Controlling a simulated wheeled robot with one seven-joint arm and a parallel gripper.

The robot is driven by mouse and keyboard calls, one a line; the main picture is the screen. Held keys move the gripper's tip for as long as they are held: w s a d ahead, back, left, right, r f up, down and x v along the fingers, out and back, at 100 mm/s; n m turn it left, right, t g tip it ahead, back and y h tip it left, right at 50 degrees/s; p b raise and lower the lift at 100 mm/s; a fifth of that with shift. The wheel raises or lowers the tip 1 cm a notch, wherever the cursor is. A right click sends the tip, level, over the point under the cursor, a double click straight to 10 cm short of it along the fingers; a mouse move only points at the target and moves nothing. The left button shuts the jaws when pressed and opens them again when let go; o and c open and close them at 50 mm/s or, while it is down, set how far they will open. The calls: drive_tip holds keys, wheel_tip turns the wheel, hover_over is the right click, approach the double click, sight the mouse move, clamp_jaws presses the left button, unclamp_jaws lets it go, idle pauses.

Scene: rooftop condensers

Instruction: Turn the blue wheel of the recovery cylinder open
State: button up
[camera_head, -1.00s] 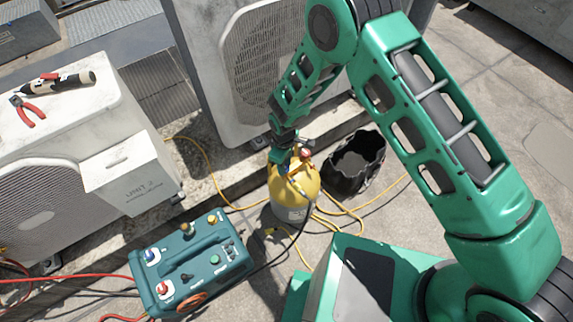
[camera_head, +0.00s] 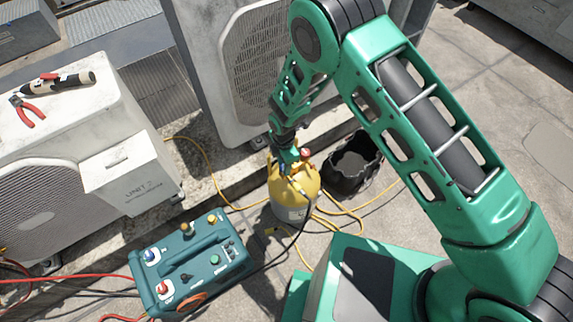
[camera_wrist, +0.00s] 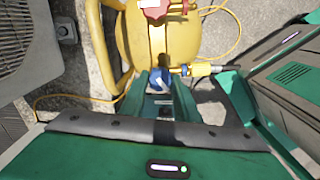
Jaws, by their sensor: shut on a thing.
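The yellow recovery cylinder (camera_head: 300,192) stands upright on the roof floor, below my gripper (camera_head: 287,158). Its yellow body (camera_wrist: 133,35) fills the top middle of the wrist view. The blue wheel (camera_wrist: 151,80) sits between the green fingers of my gripper (camera_wrist: 159,84), which are shut on it. The fingers hide part of the wheel. A red wheel (camera_wrist: 154,9) is on the cylinder's top, apart from the fingers. In the head view my gripper hides the blue wheel.
A black bucket (camera_head: 353,163) stands close right of the cylinder. Yellow hoses (camera_head: 340,212) lie around its base. A teal recovery machine (camera_head: 192,262) is at front left. A condenser (camera_head: 225,120) stands behind; another (camera_head: 75,150), with pliers (camera_head: 27,110) on top, is at left.

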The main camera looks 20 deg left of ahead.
drive_tip(key=n, duration=0.4)
drive_tip(key=shift+w+d, duration=0.25)
drive_tip(key=shift+w, duration=0.05)
drive_tip(key=n, duration=0.5)
idle(0.5)
drive_tip(key=o, duration=1)
drive_tip(key=shift+o, duration=0.2)
drive_tip(key=shift+s+a, duration=0.15)
drive_tip(key=shift+n, duration=0.3)
wheel_tip(320, 180, up, 11)
drive_tip(key=shift+f, duration=0.15)
